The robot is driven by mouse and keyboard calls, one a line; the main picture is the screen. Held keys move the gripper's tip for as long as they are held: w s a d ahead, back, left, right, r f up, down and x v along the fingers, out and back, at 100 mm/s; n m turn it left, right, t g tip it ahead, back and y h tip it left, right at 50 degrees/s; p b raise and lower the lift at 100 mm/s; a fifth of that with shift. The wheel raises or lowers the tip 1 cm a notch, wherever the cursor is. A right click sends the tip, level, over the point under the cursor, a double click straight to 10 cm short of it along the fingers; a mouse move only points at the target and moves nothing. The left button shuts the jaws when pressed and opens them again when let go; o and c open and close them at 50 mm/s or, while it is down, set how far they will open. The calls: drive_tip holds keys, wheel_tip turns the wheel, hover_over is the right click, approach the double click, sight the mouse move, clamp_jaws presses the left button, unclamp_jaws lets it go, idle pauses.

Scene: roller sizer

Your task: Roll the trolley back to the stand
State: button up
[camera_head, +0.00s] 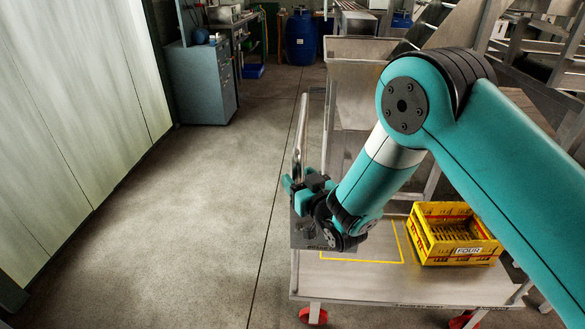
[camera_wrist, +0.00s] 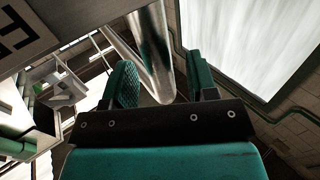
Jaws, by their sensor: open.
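The trolley (camera_head: 400,287) is a low grey metal platform on red wheels at the lower right of the head view. Its shiny push bar (camera_head: 301,135) rises at the left end; a chrome tube (camera_wrist: 150,45) in the wrist view looks like the same bar. My gripper (camera_head: 291,184) is at the bar, and its lower part is hidden behind my wrist. In the wrist view my open gripper (camera_wrist: 163,78) has the tube between or just beyond its two teal fingers, with gaps visible; contact cannot be told. I cannot tell which structure is the stand.
A yellow crate (camera_head: 452,248) sits on the trolley beside a yellow outline. A grey metal machine (camera_head: 350,75) stands behind it, with steps at the upper right. A cabinet (camera_head: 201,82) and blue barrel (camera_head: 301,38) are farther back. The concrete floor at left is clear, beside a pale wall.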

drive_tip(key=shift+x, duration=1.65)
clamp_jaws()
drive_tip(key=shift+d, duration=0.2)
